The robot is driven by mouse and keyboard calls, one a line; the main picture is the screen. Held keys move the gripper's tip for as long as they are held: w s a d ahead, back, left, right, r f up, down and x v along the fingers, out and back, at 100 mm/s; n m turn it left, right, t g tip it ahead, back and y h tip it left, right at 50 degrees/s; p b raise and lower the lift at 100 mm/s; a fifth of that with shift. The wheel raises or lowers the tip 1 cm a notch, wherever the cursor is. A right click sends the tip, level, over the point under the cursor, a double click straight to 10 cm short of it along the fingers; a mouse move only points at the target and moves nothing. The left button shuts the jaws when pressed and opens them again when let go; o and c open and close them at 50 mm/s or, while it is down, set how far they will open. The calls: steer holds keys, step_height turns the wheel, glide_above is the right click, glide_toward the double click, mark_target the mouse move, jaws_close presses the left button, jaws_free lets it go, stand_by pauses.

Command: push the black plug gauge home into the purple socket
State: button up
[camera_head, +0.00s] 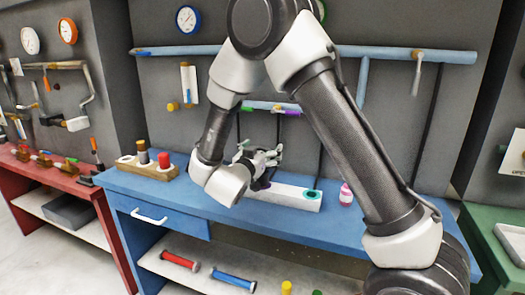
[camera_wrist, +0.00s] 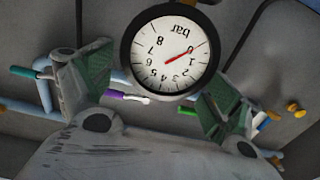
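My gripper (camera_head: 261,150) is over the left part of a long white block (camera_head: 291,196) on the blue bench. A dark purple patch (camera_head: 263,184) shows just below the gripper at the block's left part. This looks like the purple socket, largely hidden by my gripper and wrist. The block's right end has a teal socket (camera_head: 313,194).
A wooden rack (camera_head: 150,169) on the bench's left holds a brown plug (camera_head: 143,152) and a red one (camera_head: 164,160). A pink bottle (camera_head: 346,194) stands right of the block. A black-rimmed dial (camera_wrist: 172,50) appears upside down between the fingers; its distance is unclear.

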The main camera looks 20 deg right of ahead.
steer(key=v, duration=1.2)
